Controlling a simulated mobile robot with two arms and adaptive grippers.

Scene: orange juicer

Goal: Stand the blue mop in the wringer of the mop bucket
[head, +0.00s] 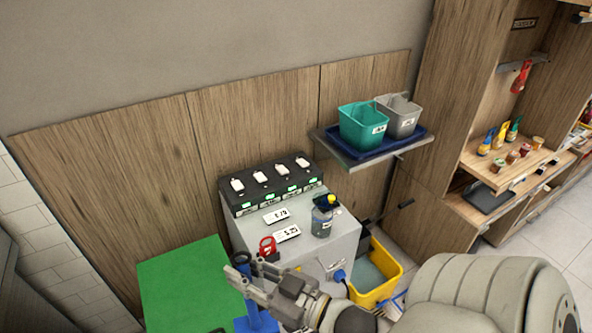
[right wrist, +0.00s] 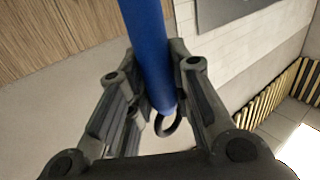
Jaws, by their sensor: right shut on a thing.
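The blue mop (head: 257,321) is in my right gripper (head: 247,281), at the bottom of the head view in front of the grey cabinet. In the right wrist view its blue handle (right wrist: 148,45) runs between the fingers (right wrist: 160,100), with a dark ring at its end. The gripper is shut on the handle. The mop's lower end is not clearly seen. The yellow mop bucket (head: 389,283) stands on the floor right of the cabinet, apart from the mop. A dark lever reaches up beside it; my right arm covers part of its front. My left gripper is not in view.
The grey cabinet (head: 338,242) carries a charger rack (head: 270,184), a spray bottle (head: 323,222) and a red padlock (head: 267,245). A green panel (head: 185,285) is at left. A wall shelf (head: 355,163) with teal (head: 362,126) and grey buckets (head: 401,117) overhangs the yellow bucket's area.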

